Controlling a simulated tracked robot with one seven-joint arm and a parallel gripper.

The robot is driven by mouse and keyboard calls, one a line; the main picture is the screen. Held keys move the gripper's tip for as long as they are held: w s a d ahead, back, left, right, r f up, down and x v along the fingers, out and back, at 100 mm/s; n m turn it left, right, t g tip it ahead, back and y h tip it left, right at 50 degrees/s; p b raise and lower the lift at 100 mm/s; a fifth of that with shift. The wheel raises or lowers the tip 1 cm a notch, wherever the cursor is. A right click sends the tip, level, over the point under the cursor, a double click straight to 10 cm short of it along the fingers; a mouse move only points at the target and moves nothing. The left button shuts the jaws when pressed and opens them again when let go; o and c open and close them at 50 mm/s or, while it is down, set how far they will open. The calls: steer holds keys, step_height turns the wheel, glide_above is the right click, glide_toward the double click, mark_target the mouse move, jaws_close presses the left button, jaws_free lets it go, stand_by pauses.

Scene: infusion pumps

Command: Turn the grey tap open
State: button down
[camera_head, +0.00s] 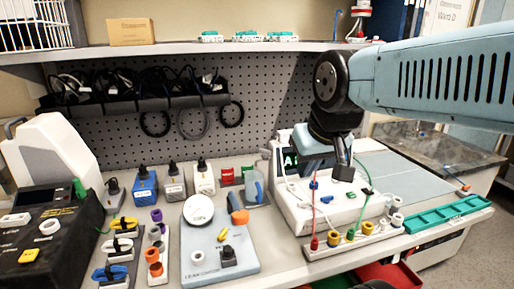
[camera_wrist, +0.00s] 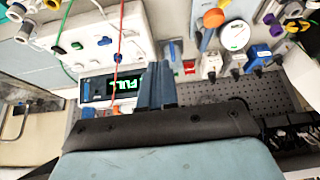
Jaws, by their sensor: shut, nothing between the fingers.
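My gripper (camera_head: 343,172) hangs above the white pump (camera_head: 300,205), with its fingers pointing down. In the wrist view its fingers (camera_wrist: 156,85) are together and empty, in front of the pump's green-lit display (camera_wrist: 112,86). I cannot tell for sure which part is the grey tap. One candidate is a small grey body with a black handle (camera_head: 174,183), standing left of the pump between a blue and a white one. Others are the pale knobs (camera_head: 397,220) at the right end of the manifold at the pump's front. My gripper touches none of these.
A red line (camera_head: 314,215) and a green line (camera_head: 362,180) run beside my gripper. A leak control board (camera_head: 220,262) and colored clips (camera_head: 124,225) stand left. A shelf (camera_head: 200,47) overhangs the back. A green tray (camera_head: 450,213) lies right.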

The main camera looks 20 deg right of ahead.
steer(key=n+g+h, duration=0.3)
steer(key=n, duration=2.3)
glide_toward(260, 150)
steer(key=s+a+r, duration=0.2)
steer(key=s+a, duration=0.1)
steer(key=s, duration=0.3)
steer(key=x, duration=0.3)
steer(key=d+x, duration=0.1)
steer(key=x, duration=0.2)
steer(key=w+x, duration=0.1)
steer(key=x, duration=0.3)
steer(key=shift+d+r, duration=0.25)
steer(key=shift+r, duration=0.05)
steer(key=shift+w+d, duration=0.65)
steer(key=shift+d, duration=0.1)
